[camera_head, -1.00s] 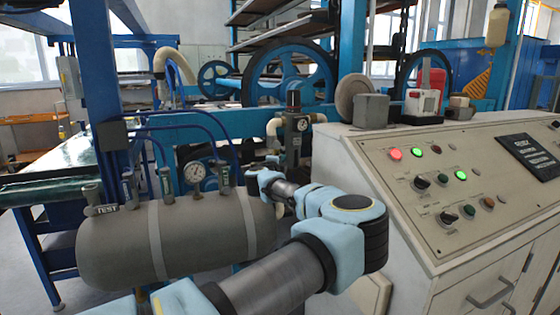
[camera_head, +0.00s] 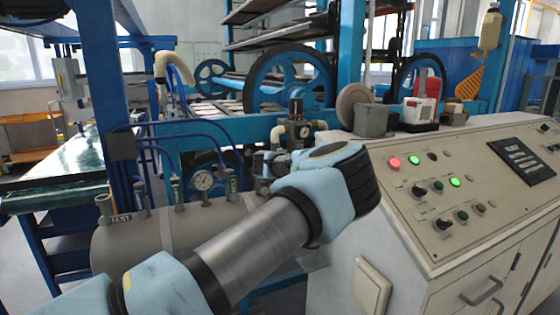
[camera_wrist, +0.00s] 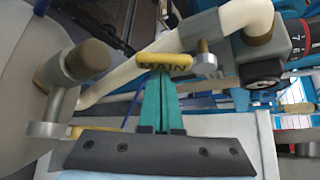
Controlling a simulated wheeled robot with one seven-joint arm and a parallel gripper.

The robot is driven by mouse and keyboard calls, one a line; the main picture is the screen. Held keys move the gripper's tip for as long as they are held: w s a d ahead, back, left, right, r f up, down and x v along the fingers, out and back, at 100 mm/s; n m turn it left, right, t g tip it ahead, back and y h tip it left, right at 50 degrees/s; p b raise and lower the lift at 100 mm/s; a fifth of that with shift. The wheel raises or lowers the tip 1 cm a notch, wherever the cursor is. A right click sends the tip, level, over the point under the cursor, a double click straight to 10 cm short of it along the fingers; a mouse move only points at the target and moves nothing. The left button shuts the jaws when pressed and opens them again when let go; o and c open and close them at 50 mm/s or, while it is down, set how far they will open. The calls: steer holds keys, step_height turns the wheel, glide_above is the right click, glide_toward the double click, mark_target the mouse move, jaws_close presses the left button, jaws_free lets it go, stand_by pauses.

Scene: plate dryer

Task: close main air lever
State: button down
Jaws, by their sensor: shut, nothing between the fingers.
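The main air lever (camera_wrist: 165,65) shows in the wrist view as a yellow handle marked MAIN, lying roughly level across the picture in front of a pale pipe. My gripper (camera_wrist: 158,85) has its teal fingers together, with nothing between them. The fingertips reach up to the lever's lower edge in the picture; I cannot tell whether they touch it. In the head view my arm hides most of the gripper and the lever is not distinguishable.
A pale pipe (camera_wrist: 225,28), a grey fitting with a brown cap (camera_wrist: 75,75) and a dial regulator (camera_wrist: 270,55) crowd the lever. In the head view a grey tank (camera_head: 130,245) stands left of my arm and a control console (camera_head: 350,215) stands right.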

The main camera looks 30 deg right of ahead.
steer(key=shift+w+a+r+m+y+p, duration=0.2)
steer(key=shift+a+r+m+y+p, duration=0.65)
steer(key=shift+a+r+y, duration=0.6)
steer(key=shift+w+r+h, duration=0.1)
steer(key=shift+r+h, duration=0.15)
steer(key=shift+r, duration=0.4)
step_height(320, 180, down, 6)
steer(key=b, duration=0.5)
steer(key=s+r+b, duration=0.1)
steer(key=s+r, duration=0.6)
steer(key=s, duration=0.1)
steer(key=shift+a+r, duration=0.15)
steer(key=shift+a, duration=0.25)
steer(key=shift+s, duration=0.1)
